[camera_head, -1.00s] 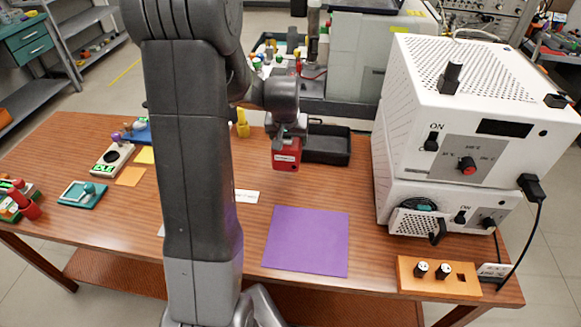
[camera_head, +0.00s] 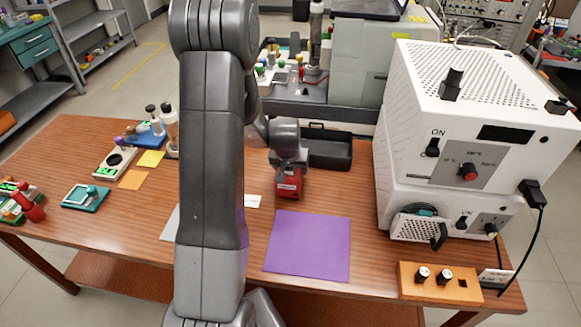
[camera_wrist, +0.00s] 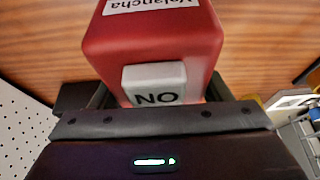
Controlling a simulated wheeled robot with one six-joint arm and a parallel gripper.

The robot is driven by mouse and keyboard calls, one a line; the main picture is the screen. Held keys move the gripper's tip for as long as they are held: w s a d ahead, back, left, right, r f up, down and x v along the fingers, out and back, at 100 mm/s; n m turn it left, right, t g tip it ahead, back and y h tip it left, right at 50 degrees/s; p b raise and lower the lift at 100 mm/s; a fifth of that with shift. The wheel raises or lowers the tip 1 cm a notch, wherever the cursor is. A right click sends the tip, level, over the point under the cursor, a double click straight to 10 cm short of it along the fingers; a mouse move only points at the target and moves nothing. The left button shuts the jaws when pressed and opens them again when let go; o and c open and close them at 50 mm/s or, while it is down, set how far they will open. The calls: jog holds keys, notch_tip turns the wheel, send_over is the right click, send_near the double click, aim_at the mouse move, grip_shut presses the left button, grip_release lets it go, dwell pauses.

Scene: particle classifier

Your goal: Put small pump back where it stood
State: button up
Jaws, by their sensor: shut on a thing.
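The small pump, a red box (camera_head: 289,187) with a white label, is between the jaws of my gripper (camera_head: 288,168) near the middle of the wooden table. In the wrist view the red body (camera_wrist: 150,42) fills the top centre, with a white label and a white ON switch showing upside down. My gripper in the wrist view (camera_wrist: 160,100) is shut on it. The pump looks upright in the head view. I cannot tell whether its base touches the table. My arm hides part of the table to its left.
A black tray (camera_head: 330,163) stands behind. Stacked white machines (camera_head: 400,170) stand at the right. An orange switch panel (camera_head: 440,290) is at the front right.

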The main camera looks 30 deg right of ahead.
jog(key=shift+f, duration=0.15)
jog(key=o, duration=1.6)
jog(key=shift+r, duration=0.4)
jog(key=v, duration=1.1)
jog(key=shift+s+a+r, duration=0.15)
jog(key=shift+a+r, duration=0.05)
jog(key=shift+f, duration=0.1)
jog(key=x, duration=1.2)
jog(key=shift+d+f, duration=0.1)
jog(key=shift+r, duration=0.2)
